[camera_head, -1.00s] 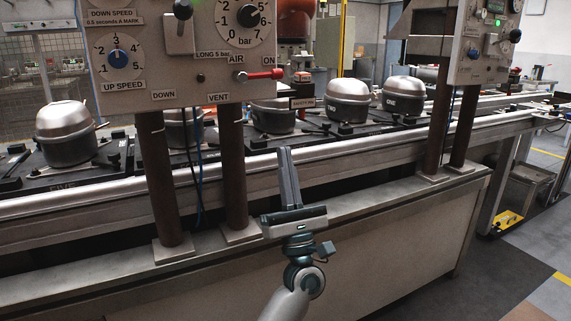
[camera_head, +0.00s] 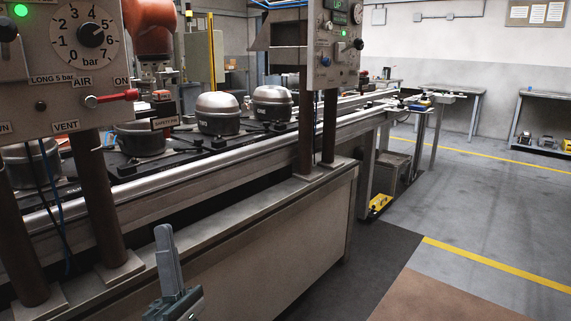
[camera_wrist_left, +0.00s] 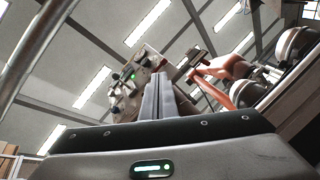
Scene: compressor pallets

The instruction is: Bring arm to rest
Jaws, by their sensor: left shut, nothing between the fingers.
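My left gripper (camera_head: 166,246) is at the lower left of the head view, in front of the workbench side and below the conveyor rail. Its two fingers are together, pointing up, with nothing between them. In the left wrist view the shut fingers (camera_wrist_left: 158,98) point up toward the ceiling, with a control panel (camera_wrist_left: 135,80) behind them. The fingers look apart from the bench. My right gripper is not in view.
The bench (camera_head: 280,235) with the conveyor rail runs along the left, carrying several compressors such as this one (camera_head: 218,114). Posts (camera_head: 100,205) hold the control panel (camera_head: 65,75). A yellow pedal (camera_head: 379,204) lies on the floor. The floor at right (camera_head: 480,215) is open.

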